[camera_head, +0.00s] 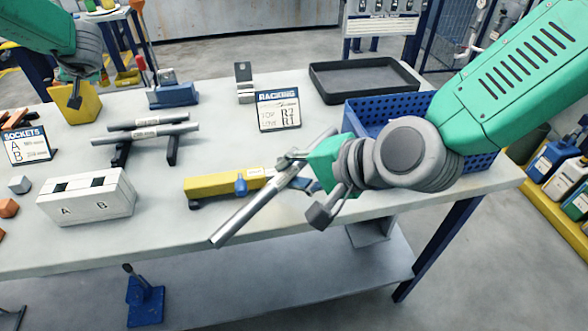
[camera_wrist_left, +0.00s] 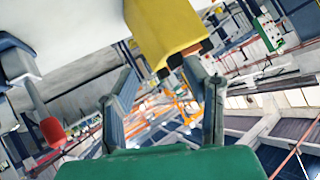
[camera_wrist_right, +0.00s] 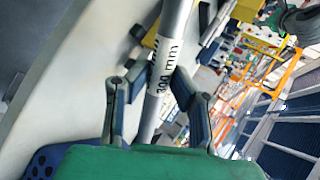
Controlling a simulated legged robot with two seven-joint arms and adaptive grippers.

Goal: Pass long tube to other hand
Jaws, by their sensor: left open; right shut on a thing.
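A long grey metal tube (camera_head: 243,211) is held slanted above the front of the table, its near end pointing down and left. My right gripper (camera_head: 288,158) is shut on it near its upper part. In the right wrist view the tube (camera_wrist_right: 176,22) runs between the fingers (camera_wrist_right: 158,92) and carries a white printed label. My left gripper (camera_head: 75,98) is at the upper left, by the yellow block, far from the tube. The left wrist view shows its fingers (camera_wrist_left: 164,105) spread and empty.
A yellow fixture (camera_head: 222,187) sits just behind the tube. A white socket block (camera_head: 88,197), a blue perforated bin (camera_head: 420,110) and a black tray (camera_head: 365,78) stand on the table. A yellow block (camera_head: 75,104) is near my left gripper.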

